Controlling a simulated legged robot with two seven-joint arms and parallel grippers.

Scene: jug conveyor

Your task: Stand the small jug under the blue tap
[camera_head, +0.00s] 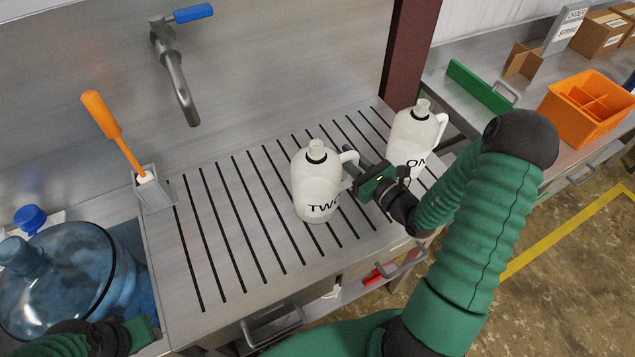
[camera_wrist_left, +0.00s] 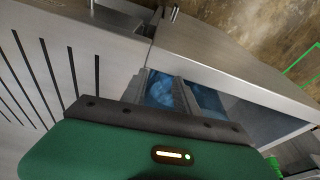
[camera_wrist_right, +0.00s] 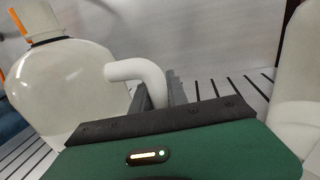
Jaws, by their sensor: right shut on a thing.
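The tap with a blue lever (camera_head: 193,13) is on the back wall, its spout (camera_head: 178,80) pointing down over the slatted drainboard. A white jug marked TWO (camera_head: 315,190) stands upright on the slats, right of the spout. A second white jug, its label partly hidden (camera_head: 412,135), stands farther right. Their sizes look close; I cannot tell which is the small one. My right gripper (camera_head: 362,185) is shut on the handle of jug TWO, and the handle (camera_wrist_right: 140,72) shows between its fingers. My left gripper (camera_wrist_left: 165,92) is open, its tips over blue plastic.
A large blue water bottle (camera_head: 75,275) lies in the sink at left. An orange-handled brush (camera_head: 112,130) stands in a metal holder (camera_head: 155,192) near the spout. The slats (camera_head: 225,235) left of jug TWO are clear. An orange crate (camera_head: 590,105) sits on the right bench.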

